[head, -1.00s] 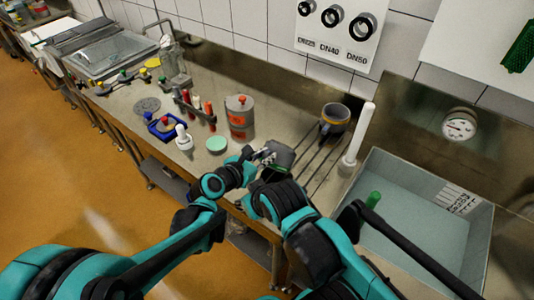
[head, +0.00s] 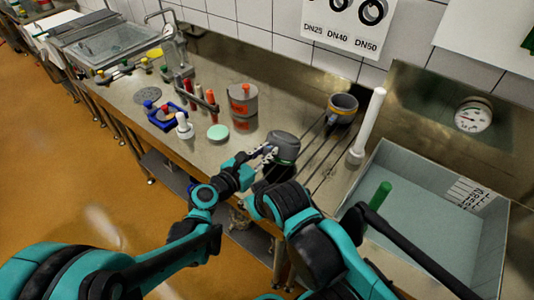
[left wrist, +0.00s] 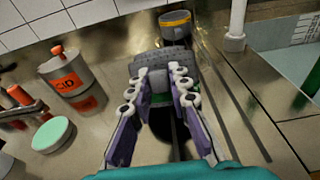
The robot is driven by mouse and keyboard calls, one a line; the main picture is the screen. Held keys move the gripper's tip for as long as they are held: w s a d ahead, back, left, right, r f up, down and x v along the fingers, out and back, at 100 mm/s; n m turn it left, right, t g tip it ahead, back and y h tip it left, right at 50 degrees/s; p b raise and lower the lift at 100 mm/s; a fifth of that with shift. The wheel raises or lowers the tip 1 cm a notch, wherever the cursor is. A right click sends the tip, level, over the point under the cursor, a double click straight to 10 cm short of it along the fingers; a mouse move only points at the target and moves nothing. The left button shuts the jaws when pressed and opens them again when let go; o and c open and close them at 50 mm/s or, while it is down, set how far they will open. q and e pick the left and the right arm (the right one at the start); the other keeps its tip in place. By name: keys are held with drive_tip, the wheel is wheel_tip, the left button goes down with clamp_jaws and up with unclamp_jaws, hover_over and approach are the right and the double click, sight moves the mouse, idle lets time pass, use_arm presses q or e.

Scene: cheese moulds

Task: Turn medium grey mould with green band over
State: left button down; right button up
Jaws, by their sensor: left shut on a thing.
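The dark grey mould with a green band (head: 286,143) is at the table's front part in the head view, its green band low on its side. My left gripper (head: 268,152) is shut on its near left side. In the left wrist view the mould (left wrist: 158,68) sits between the two fingers (left wrist: 158,88), with green showing low behind them. A dark patch lies below it, so it seems held above the table; the gap is unclear. I cannot tell whether its open end faces up or down. My right gripper does not show.
A grey pot with orange marks (head: 242,101) and a pale green disc (head: 218,132) stand left of the mould. A grey mould with an orange-yellow band (head: 342,108) stands behind, beside a white post (head: 368,125). A sink basin (head: 430,205) is at right.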

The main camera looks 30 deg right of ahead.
use_arm(q)
drive_tip(key=shift+a+f+t+h+b, duration=0.2)
drive_tip(key=shift+f+t+h+b, duration=0.25)
drive_tip(key=shift+b, duration=0.9)
drive_tip(key=shift+f, duration=0.1)
drive_tip(key=shift+s, duration=0.1)
drive_tip(key=c, duration=1.3)
unclamp_jaws()
drive_tip(key=shift+c, duration=0.2)
drive_tip(key=shift+a, duration=0.1)
drive_tip(key=v, duration=0.6)
drive_tip(key=shift+a+f, duration=0.2)
drive_tip(key=shift+a, duration=0.2)
drive_tip(key=shift+s+r, duration=0.1)
drive_tip(key=shift+s, duration=0.05)
